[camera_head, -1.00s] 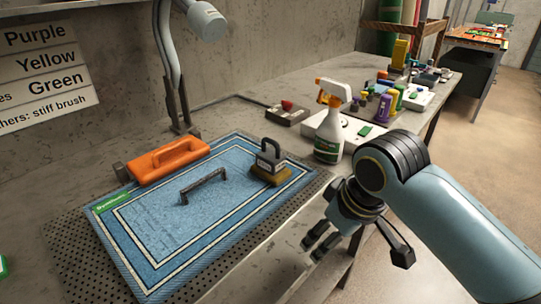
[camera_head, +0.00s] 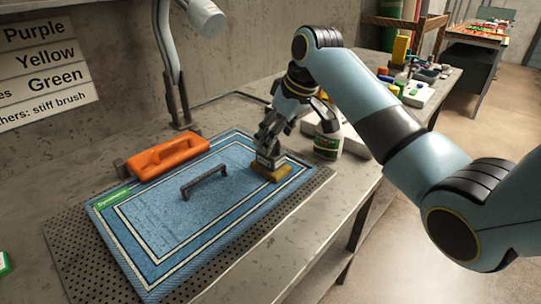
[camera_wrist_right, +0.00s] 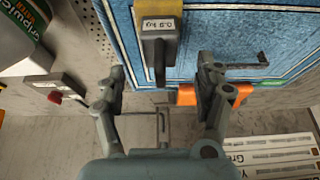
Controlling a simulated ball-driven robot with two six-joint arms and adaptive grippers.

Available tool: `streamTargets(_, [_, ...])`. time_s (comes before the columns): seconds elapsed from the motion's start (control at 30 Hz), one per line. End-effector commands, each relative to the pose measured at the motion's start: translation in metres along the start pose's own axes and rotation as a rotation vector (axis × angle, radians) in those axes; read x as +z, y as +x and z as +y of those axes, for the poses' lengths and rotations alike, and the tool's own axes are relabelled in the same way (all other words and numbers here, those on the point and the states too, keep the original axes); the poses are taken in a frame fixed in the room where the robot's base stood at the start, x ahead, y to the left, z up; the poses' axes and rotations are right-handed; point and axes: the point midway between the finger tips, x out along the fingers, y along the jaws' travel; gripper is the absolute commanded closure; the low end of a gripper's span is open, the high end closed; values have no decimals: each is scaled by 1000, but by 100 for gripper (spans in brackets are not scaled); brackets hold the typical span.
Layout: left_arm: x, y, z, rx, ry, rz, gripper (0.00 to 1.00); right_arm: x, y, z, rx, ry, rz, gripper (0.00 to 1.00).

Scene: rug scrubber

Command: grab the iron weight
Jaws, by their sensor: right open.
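The iron weight (camera_head: 266,161) is mostly hidden behind my right gripper (camera_head: 268,146) in the head view. It stands on a yellow-brown block (camera_head: 272,174) at the right corner of the blue rug (camera_head: 160,215). In the right wrist view the dark weight (camera_wrist_right: 157,46) carries a pale label reading 0.9 kg, and its handle points toward me. My right gripper (camera_wrist_right: 160,75) is open there, with one finger on either side of the handle's line and gaps on both sides. My left gripper is not in view.
A dark handle (camera_head: 204,182) stands on the rug.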

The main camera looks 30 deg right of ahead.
Motion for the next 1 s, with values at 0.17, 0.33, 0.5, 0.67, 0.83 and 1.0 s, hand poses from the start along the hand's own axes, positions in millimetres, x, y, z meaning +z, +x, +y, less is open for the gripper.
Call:
streamTargets(0.17, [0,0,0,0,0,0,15,1,15,0,1,0,-1,30])
streamTargets(0.33, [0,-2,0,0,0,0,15,3,42,-1,-1,0,-2,30])
streamTargets(0.5, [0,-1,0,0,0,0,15,3,58,0,2,0,0,30])
streamTargets(0.67, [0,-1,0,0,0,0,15,3,60,0,3,0,1,30])
streamTargets(0.83, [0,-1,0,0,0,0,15,3,59,0,2,0,1,44])
streamTargets(1.0, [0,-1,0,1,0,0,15,4,59,0,2,0,0,66])
